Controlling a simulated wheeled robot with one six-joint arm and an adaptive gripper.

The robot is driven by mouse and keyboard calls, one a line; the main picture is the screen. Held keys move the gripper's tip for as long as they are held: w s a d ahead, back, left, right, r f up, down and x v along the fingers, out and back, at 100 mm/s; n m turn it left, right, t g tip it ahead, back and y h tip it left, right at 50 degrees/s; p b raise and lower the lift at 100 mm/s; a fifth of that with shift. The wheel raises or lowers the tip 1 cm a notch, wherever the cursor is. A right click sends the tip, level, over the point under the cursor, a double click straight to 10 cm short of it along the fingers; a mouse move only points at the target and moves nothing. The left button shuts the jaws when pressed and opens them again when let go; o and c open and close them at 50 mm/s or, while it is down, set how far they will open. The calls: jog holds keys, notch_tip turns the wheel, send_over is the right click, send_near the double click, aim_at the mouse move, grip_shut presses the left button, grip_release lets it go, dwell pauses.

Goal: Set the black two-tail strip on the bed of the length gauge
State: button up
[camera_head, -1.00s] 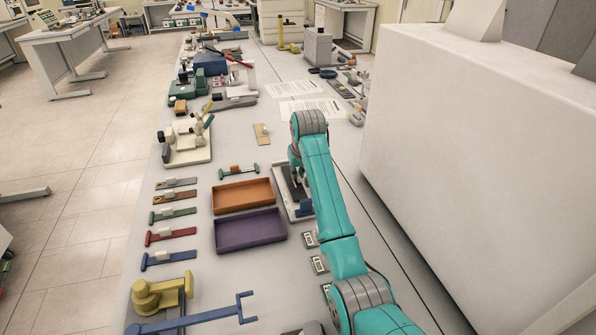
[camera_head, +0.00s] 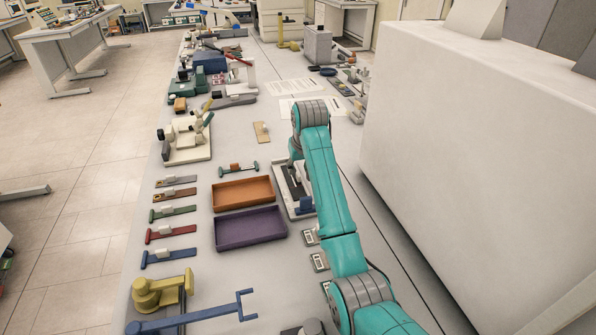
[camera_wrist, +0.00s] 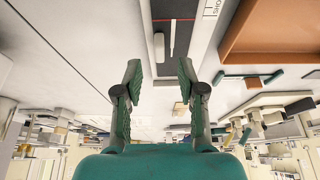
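The length gauge (camera_head: 306,210) stands right of the trays in the head view, partly covered by my arm. Its light base also shows at the top of the wrist view (camera_wrist: 200,40). A dark strip-shaped area (camera_wrist: 178,10) lies along its bed, with a thin pale line down its lower part; I take it for the black two-tail strip, but cannot clearly part it from the bed. A small grey block (camera_wrist: 158,46) lies beside that line. My gripper (camera_wrist: 159,66) is open, its fingers wide apart with nothing between them, clear of the gauge. In the head view my arm mostly hides it.
An orange tray (camera_head: 242,206) and a purple tray (camera_head: 250,244) lie left of the gauge. Several coloured strips with clips lie further left. A yellow stand (camera_head: 160,292) is near the front. A large white cabinet (camera_head: 450,130) rises on the right.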

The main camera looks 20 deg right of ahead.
jog(key=v, duration=0.8)
jog(key=shift+s+r, duration=0.2)
jog(key=shift+r, duration=0.15)
